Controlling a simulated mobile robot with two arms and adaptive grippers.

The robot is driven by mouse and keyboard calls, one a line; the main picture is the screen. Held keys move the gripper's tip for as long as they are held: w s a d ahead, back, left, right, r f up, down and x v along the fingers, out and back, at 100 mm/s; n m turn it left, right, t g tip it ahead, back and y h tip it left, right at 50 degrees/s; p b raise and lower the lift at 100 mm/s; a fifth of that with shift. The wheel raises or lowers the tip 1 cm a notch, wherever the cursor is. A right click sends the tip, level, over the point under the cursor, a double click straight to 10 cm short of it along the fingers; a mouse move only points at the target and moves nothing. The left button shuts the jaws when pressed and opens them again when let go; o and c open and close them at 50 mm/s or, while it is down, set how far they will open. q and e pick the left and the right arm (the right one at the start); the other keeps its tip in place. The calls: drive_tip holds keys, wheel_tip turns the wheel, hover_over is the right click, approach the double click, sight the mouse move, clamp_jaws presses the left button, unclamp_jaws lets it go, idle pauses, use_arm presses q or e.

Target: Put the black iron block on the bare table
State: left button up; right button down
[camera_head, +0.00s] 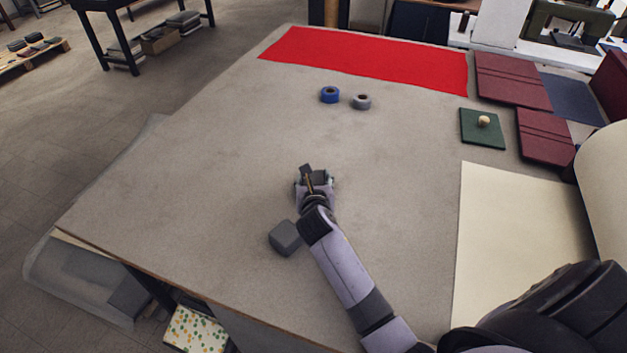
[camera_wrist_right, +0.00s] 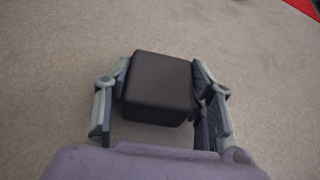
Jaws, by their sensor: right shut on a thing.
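The black iron block (camera_wrist_right: 159,86) is a dark cube with rounded edges. In the right wrist view it sits between the two fingers of my right gripper (camera_wrist_right: 160,103), which is shut on it. In the head view my right gripper (camera_head: 316,178) is over the middle of the bare grey table (camera_head: 200,180), and the block is mostly hidden by the fingers. I cannot tell whether the block touches the table. My left gripper is not in view.
A red cloth (camera_head: 365,58), blue tape roll (camera_head: 329,94) and grey tape roll (camera_head: 361,102) lie farther back. A green board with a knob (camera_head: 470,128) and a cream sheet (camera_head: 515,250) are right. The table's left side is clear.

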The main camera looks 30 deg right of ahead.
drive_tip(key=shift+r, duration=0.2)
drive_tip(key=c, duration=0.7)
unclamp_jaws()
drive_tip(key=shift+f, duration=0.2)
drive_tip(key=shift+r, duration=0.1)
drive_tip(key=v, duration=1.2)
drive_tip(key=shift+s, duration=0.1)
